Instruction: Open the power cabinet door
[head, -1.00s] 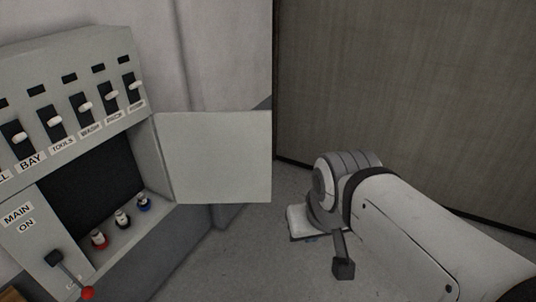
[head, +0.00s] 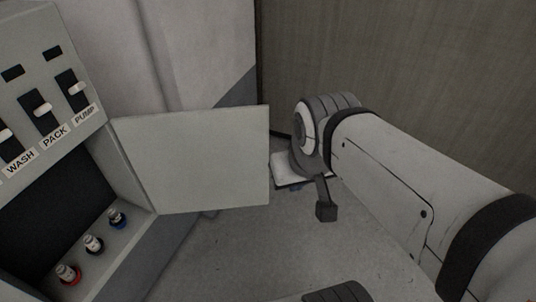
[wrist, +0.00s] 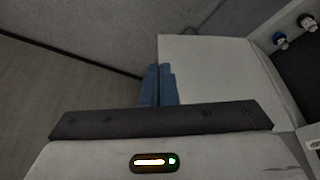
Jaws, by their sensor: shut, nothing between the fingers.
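The power cabinet (head: 62,140) stands at the left in the head view. Its pale grey door (head: 195,160) is swung out to the right, and the dark recess (head: 50,205) is uncovered. The door also shows in the wrist view (wrist: 215,75). My gripper (wrist: 160,72) shows there as two blue fingers, shut together and empty, overlapping the door's left edge in the picture. Whether they touch the door I cannot tell. In the head view my wrist is just right of the door's free edge, and the fingertips are hidden.
Red, black and blue terminals (head: 93,243) sit on the recess ledge. Labelled switches (head: 42,112) line the panel above. A grey-brown wall (head: 420,80) stands behind my arm. Bare floor (head: 240,255) lies below the door.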

